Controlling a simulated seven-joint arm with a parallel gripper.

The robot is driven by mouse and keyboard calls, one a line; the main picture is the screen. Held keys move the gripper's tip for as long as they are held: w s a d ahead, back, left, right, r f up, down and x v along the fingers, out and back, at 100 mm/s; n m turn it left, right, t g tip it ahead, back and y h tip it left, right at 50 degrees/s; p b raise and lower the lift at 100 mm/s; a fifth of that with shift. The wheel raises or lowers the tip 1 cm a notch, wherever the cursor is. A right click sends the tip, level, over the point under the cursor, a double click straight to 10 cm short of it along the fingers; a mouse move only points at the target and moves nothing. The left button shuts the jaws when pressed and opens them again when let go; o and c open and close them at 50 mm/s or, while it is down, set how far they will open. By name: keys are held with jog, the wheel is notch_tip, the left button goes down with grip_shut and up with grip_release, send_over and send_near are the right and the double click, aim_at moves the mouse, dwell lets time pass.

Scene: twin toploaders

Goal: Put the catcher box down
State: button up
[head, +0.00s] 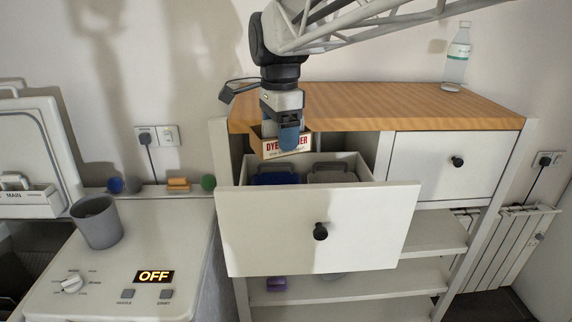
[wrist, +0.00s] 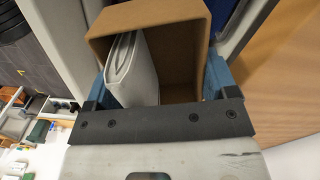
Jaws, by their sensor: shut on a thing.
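The catcher box (head: 270,147) is a small brown carton with a white label in red letters, partly readable as "DYE ... CATCHER". My gripper (head: 289,135) is shut on it and holds it above the open drawer (head: 300,230), near the front edge of the wooden top. In the wrist view the box (wrist: 190,20) sits between my blue fingers (wrist: 157,85), with its open side facing the camera and a white folded sheet (wrist: 135,70) inside. From the head view I cannot tell whether the box touches the drawer or the wooden top.
The open drawer holds a blue item (head: 275,178) and a grey item (head: 332,176). The wooden top (head: 400,105) is mostly clear, with a bottle (head: 457,60) at its back right. A washer (head: 120,270) with a grey cup (head: 97,222) stands to the left.

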jog(key=s+d+m, duration=0.2)
jog(key=d, duration=0.5)
jog(key=s+d+m, duration=0.2)
jog(key=s+d, duration=0.1)
jog(key=d, duration=0.4)
jog(key=shift+d+f, duration=0.15)
jog(key=shift+d, duration=0.15)
jog(key=shift+f, duration=0.1)
notch_tip(320, 180, down, 14)
jog(key=shift+f, duration=0.1)
dwell(0.3)
jog(key=shift+f, duration=1.85)
jog(key=shift+f, duration=0.6)
